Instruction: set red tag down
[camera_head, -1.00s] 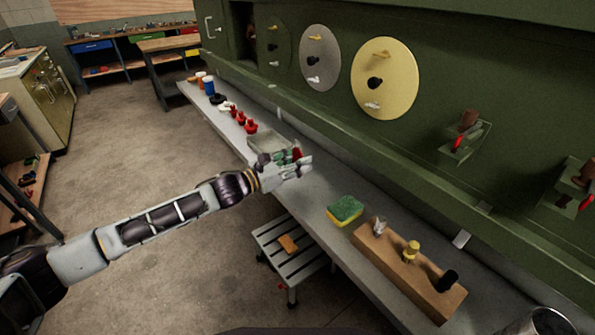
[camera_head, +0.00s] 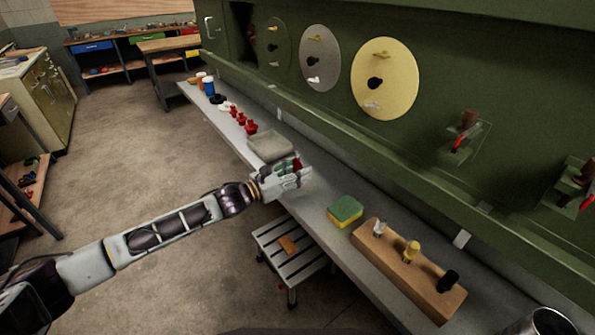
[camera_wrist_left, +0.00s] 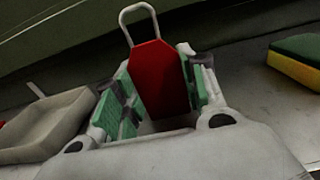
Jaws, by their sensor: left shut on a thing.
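The red tag (camera_wrist_left: 158,75) is a flat red plate with a pale wire loop at its top end. In the left wrist view it stands between the two green-padded fingers of my left gripper (camera_wrist_left: 160,95), which is shut on it. In the head view my left gripper (camera_head: 292,174) is over the long grey shelf (camera_head: 318,205), and only a bit of red shows at its fingers. I cannot tell whether the tag touches the shelf. My right gripper is not in view.
A shallow grey tray (camera_head: 270,145) lies just beyond the gripper. A green and yellow sponge (camera_head: 345,211) and a wooden block with several small fittings (camera_head: 400,268) are nearer. Red pieces (camera_head: 241,118) stand farther along. The green panel (camera_head: 340,135) rises behind the shelf.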

